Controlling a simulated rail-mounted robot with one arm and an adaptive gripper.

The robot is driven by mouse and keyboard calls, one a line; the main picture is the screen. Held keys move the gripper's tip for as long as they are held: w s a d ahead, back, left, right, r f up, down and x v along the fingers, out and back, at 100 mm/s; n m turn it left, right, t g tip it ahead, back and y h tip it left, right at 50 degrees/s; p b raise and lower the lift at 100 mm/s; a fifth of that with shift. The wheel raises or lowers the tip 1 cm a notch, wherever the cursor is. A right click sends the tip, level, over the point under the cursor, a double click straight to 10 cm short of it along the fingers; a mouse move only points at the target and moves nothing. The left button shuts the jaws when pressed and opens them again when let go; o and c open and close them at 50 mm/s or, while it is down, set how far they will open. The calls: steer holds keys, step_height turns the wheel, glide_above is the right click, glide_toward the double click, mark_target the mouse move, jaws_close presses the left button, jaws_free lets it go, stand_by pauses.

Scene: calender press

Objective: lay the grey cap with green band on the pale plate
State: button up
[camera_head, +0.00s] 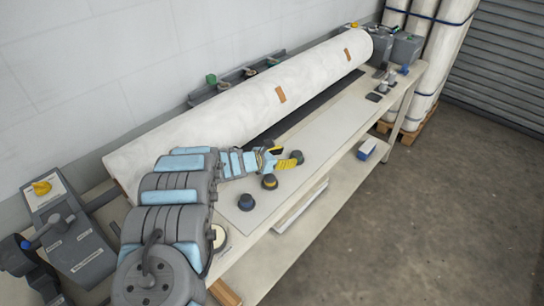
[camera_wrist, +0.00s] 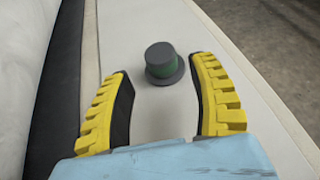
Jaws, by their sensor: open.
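The grey cap with green band (camera_wrist: 164,64) stands upright on a long pale grey sheet (camera_wrist: 150,24) in the wrist view. It lies ahead of and between my open gripper's (camera_wrist: 162,68) yellow fingers, nearer the right one, with no visible contact. In the head view the cap (camera_head: 297,157) is just beyond my gripper (camera_head: 284,156); its band is too small to tell there. A round pale plate-like disc (camera_head: 220,237) lies at the bench's near end, partly hidden by my arm.
A cap with a yellow band (camera_head: 269,182) and one with a blue band (camera_head: 245,202) stand nearby on the sheet. A large white roll (camera_head: 240,95) runs along the back. Small dark items (camera_head: 380,92) stand at the far end; the sheet between is clear.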

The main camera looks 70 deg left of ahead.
steer(key=p+v, duration=0.1)
steer(key=v, duration=0.1)
steer(key=p+v, duration=0.1)
steer(key=v, duration=0.1)
steer(key=shift+w+r, duration=0.2)
steer(key=shift+r, duration=0.15)
steer(key=shift+s+d+r+p, duration=0.15)
steer(key=shift+s+p, duration=0.3)
steer(key=shift+p, duration=0.55)
steer(key=shift+s+d+p, duration=0.15)
steer(key=shift+s+p, duration=0.6)
